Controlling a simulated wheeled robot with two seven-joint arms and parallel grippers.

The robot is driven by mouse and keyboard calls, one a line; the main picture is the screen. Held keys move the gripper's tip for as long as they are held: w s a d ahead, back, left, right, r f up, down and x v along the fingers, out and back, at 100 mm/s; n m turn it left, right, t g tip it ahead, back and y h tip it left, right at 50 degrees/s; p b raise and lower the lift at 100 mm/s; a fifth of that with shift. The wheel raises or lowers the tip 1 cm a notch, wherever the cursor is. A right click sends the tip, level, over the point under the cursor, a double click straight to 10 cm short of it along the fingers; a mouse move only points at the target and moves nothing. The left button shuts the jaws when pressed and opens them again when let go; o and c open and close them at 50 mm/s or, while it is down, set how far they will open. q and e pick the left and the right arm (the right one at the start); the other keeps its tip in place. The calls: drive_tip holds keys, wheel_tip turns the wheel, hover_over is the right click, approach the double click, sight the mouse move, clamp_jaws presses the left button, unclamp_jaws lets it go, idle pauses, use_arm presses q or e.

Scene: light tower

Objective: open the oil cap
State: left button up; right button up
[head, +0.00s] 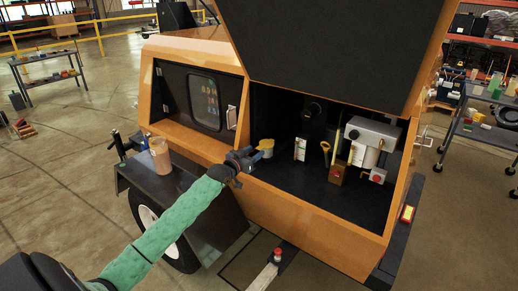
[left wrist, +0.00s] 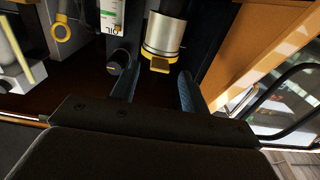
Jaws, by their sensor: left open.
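The oil cap (head: 265,144) is yellow and sits at the left inside the open engine bay. In the left wrist view the cap (left wrist: 160,64) shows as a yellow tab at the end of a silver cylinder with a yellow band. My left gripper (head: 249,156) is at the front left of the bay, close to the cap. In the left wrist view its two dark fingers (left wrist: 157,88) are open and apart, with the yellow tab just beyond the gap between them. Nothing is held. My right gripper is not in view.
A white panel marked OIL (left wrist: 110,14) and a dark round knob (left wrist: 118,62) are beside the cap. A yellow ring handle (head: 325,147) and a grey box (head: 372,131) stand farther right. The raised lid (head: 330,45) hangs above. The bay floor in front is clear.

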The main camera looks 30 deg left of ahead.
sight(258, 148)
use_arm(q)
drive_tip(key=shift+w+d+p, duration=0.15)
drive_tip(key=shift+w+p, duration=0.15)
drive_tip(key=shift+w, duration=1.5)
drive_tip(key=c, duration=0.9)
drive_tip(key=shift+s+r, duration=0.15)
drive_tip(key=shift+r, duration=0.05)
clamp_jaws()
